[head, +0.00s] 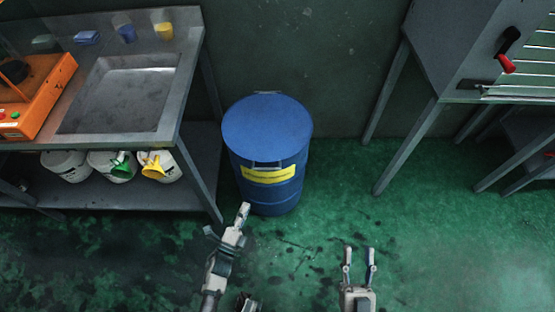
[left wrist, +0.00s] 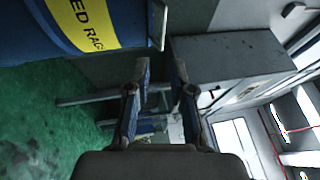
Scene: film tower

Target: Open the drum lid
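A blue drum (head: 275,199) stands upright on the floor in the middle of the head view. Its blue lid (head: 265,128) lies flat and closed on top. A grey tab (head: 266,164) sits at the lid's front edge above a yellow label (head: 268,174). In the left wrist view the drum (left wrist: 30,35) fills the upper left, with a grey tab (left wrist: 158,25) at its edge. My left gripper (head: 244,211) is just in front of and below the label, empty; its parted fingers show in the left wrist view (left wrist: 160,65). My right gripper (head: 359,252) is open and empty, right of the drum.
A metal sink bench (head: 190,75) stands left of the drum, with white jugs (head: 110,165) on its lower shelf. An orange machine (head: 40,95) sits on the bench. A grey cabinet (head: 455,50) on legs stands at the right. Green floor between drum and cabinet is clear.

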